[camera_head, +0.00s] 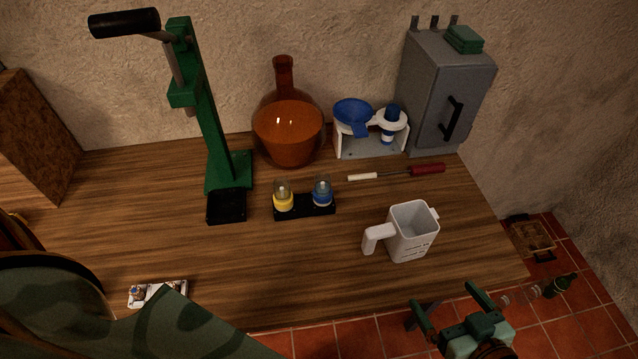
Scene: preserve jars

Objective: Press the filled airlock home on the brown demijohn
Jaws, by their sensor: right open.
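The brown demijohn (284,148) stands upright at the back of the bench against the wall, with its neck pointing up. I see no airlock on its neck. Two small clear-topped pieces that look like airlocks, one with a yellow base (283,203) and one with a blue base (321,197), stand in a black holder (305,211) in front of it. I cannot tell whether either holds liquid. My right gripper (445,297) is open and empty at the bottom right, beyond the bench's front edge. My left gripper is out of view.
A white jug (411,241) stands at front right. A green lever stand (212,130) rises left of the demijohn. A white rack (371,147) with a blue funnel (352,116), a grey cabinet (440,92) and a red-ended rod (427,169) are at the right. The bench's front middle is clear.

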